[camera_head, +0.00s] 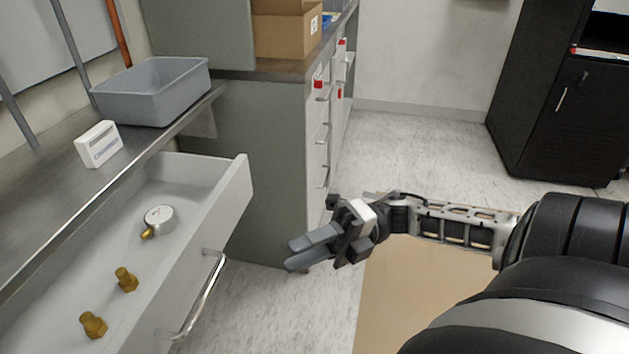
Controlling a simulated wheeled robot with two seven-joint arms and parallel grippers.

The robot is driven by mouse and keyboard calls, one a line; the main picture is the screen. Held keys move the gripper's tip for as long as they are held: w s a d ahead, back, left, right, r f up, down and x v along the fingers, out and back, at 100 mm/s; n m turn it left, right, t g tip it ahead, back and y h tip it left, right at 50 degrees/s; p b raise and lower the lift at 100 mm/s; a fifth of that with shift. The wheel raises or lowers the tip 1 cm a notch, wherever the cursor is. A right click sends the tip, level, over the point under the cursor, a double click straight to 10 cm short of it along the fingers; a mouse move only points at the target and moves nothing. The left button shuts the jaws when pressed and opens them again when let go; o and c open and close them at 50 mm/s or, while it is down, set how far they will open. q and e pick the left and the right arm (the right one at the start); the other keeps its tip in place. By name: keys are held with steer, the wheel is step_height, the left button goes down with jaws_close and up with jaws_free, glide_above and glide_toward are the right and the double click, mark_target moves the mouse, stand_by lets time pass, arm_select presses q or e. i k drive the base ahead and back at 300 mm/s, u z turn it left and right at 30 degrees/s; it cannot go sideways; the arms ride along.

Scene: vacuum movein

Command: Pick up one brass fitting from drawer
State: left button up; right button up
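Two brass fittings lie in the open white drawer (225,205) at the lower left: one fitting (126,279) nearer the middle and another fitting (93,325) nearer the bottom edge. A round gauge (159,220) with a brass stem lies farther back in the same drawer. My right gripper (296,254) is to the right of the drawer, outside its front panel and apart from the fittings, pointing left. Its two fingers look close together with nothing visible between them; whether they are fully shut is unclear. My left gripper is not in view.
The drawer's metal handle (202,296) sticks out toward my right gripper. A grey bin (153,91) and a small white box (99,144) stand on the steel counter (50,197) above the drawer. A cardboard box (284,30) sits farther back. The floor between is open.

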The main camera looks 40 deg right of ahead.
mark_target(94, 328)
steer(key=k, duration=1)
